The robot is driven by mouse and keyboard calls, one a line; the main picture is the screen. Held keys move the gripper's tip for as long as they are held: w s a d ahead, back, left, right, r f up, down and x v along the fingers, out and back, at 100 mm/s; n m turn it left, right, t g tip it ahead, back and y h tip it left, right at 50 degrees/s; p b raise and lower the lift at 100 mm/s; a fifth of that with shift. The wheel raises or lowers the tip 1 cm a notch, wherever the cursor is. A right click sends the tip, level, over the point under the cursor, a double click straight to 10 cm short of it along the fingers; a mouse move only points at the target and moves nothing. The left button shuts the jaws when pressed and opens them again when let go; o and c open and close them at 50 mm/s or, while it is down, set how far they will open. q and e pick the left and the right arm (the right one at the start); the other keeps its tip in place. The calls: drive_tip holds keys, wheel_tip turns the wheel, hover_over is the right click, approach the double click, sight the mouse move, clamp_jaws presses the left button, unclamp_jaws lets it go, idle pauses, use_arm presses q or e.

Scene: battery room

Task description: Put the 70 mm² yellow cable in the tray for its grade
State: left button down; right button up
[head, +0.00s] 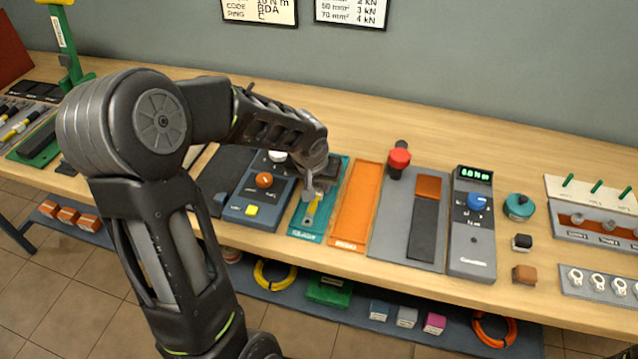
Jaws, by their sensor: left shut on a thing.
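My left gripper (313,184) reaches down over the teal tray (304,234) on the bench. It is shut on a short yellow cable (312,212), whose yellow part shows just below the fingers, over the tray. I cannot tell whether the cable touches the tray floor. The gripper and wrist hide the rest of the cable and part of the tray. An orange tray (358,204) lies close to the right of the teal one. The tray labels are too small to read. My right gripper is not in view.
Left of the teal tray is a blue device (257,206) with an orange knob. Right of the orange tray are a grey plate with a red knob (399,160) and a grey meter (472,240). A yellow coil (262,276) lies on the lower shelf. The bench behind is clear.

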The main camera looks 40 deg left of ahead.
use_arm(q)
drive_tip(key=c, duration=1.3)
unclamp_jaws()
drive_tip(key=shift+o, duration=0.2)
drive_tip(key=shift+r, duration=0.15)
drive_tip(key=shift+r+p, duration=0.85)
drive_tip(key=shift+p, duration=0.3)
drive_tip(key=b+v, duration=0.1)
drive_tip(key=v, duration=1)
drive_tip(key=shift+s, duration=0.2)
drive_tip(key=shift+d+r, duration=0.1)
